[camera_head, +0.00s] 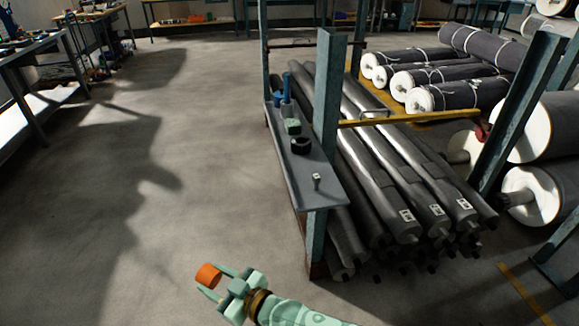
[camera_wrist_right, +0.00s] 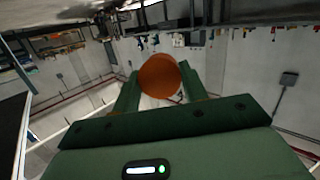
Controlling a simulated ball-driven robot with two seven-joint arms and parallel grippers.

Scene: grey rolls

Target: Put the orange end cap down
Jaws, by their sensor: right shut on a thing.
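The orange end cap (camera_head: 208,275) is a short round cylinder held at the tips of my right gripper (camera_head: 219,282), low in the head view. My right gripper is shut on it, above open floor and to the left of the narrow grey shelf (camera_head: 322,190). In the right wrist view the end cap (camera_wrist_right: 158,76) shows its round face between the two green fingers (camera_wrist_right: 160,88). My left gripper is not in view.
The shelf holds a blue item (camera_head: 286,88), a green box (camera_head: 293,126), a black ring (camera_head: 301,146) and a small white-topped item (camera_head: 316,177); its near end has bare room. Long dark rolls (camera_head: 390,170) lie right of the upright post (camera_head: 327,100).

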